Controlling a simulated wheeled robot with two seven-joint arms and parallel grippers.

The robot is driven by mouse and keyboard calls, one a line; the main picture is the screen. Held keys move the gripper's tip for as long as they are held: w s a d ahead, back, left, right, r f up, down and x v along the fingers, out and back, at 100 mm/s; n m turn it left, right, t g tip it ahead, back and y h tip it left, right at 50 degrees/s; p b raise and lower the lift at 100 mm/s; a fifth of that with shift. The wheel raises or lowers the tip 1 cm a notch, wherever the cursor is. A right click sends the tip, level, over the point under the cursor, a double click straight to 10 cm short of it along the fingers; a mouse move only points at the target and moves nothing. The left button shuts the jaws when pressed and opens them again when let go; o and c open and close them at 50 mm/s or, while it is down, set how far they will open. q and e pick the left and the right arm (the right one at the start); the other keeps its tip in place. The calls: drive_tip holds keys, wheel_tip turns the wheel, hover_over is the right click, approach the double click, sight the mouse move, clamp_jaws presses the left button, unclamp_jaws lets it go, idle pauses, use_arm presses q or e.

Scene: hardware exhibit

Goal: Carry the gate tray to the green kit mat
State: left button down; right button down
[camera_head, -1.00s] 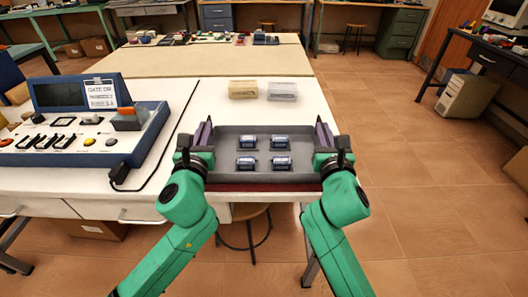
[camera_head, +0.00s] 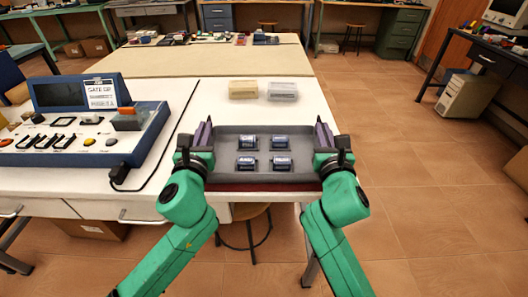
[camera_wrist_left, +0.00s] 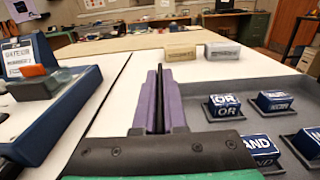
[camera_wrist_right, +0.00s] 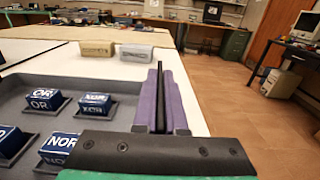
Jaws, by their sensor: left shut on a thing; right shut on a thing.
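The gate tray (camera_head: 264,178) is a grey shallow tray holding several blue blocks on dark seats; the left wrist view shows its corner (camera_wrist_left: 221,88) and the right wrist view its bed (camera_wrist_right: 84,123). Labels such as OR and NOR are readable. It is at the near edge of the white table. My left gripper (camera_head: 205,136) is shut on the tray's left wall, and my right gripper (camera_head: 324,136) is shut on its right wall. I cannot tell whether the tray touches the table. I cannot make out a green kit mat.
A dark red strip (camera_head: 266,187) shows under the tray's front edge. A gate console (camera_head: 75,135) with a cable stands left. Two small boxes, beige (camera_head: 242,89) and pale grey (camera_head: 282,91), lie behind the tray. Open floor (camera_head: 430,190) is right; a stool (camera_head: 250,212) is below the table.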

drive_tip(key=shift+d, duration=0.1)
